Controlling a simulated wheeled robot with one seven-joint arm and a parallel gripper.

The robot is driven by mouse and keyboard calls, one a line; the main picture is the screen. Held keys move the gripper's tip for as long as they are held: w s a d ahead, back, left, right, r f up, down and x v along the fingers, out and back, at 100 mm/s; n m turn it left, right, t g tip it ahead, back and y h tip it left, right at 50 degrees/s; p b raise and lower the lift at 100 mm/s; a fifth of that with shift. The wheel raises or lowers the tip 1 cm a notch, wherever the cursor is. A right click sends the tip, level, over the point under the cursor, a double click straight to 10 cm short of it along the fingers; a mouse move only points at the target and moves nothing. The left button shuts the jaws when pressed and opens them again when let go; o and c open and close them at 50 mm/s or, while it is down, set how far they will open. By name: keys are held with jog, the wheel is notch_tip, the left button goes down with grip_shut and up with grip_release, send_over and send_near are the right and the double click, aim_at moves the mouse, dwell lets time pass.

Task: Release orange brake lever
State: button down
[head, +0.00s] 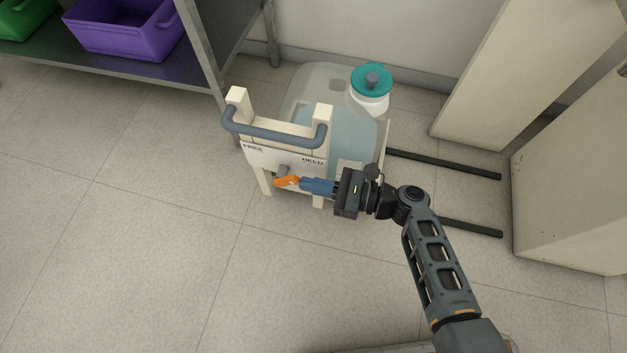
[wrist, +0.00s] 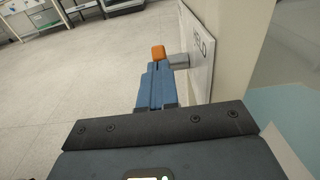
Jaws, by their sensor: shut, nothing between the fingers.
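The orange brake lever (head: 287,182) sits on the front of a cream cart, below a white plate (head: 284,160) marked FREE at the left and HELD at the right. In the head view it points down and left from a grey pivot. In the wrist view the lever's orange end (wrist: 158,52) shows just beyond my fingertips, beside the grey pivot (wrist: 179,61). My gripper (head: 304,184) has blue fingers, shut with nothing between them. The fingertips are at the lever's right side, touching or very close; I cannot tell which.
The cart has a grey push handle (head: 270,136) above the plate and carries a large translucent container with a teal cap (head: 371,80). Dark rails (head: 445,164) lie on the floor at the right, near a cream cabinet (head: 575,170). The floor left of the cart is clear.

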jog(key=shift+a+r+p, duration=0.1)
jog(key=shift+r+p, duration=0.1)
jog(key=shift+p, duration=0.15)
jog(key=r+h+p, duration=0.1)
jog(key=p, duration=0.2)
jog(key=r+h+p, duration=0.1)
jog(key=p, duration=0.2)
jog(key=shift+w+a+g, duration=0.1)
jog(key=shift+a+g, duration=0.25)
jog(key=shift+g, duration=0.05)
jog(key=shift+w+a+r+p, duration=0.25)
jog(key=shift+a+r+p, duration=0.25)
jog(key=shift+p, duration=0.55)
jog(key=shift+a, duration=0.15)
jog(key=shift+f, duration=0.1)
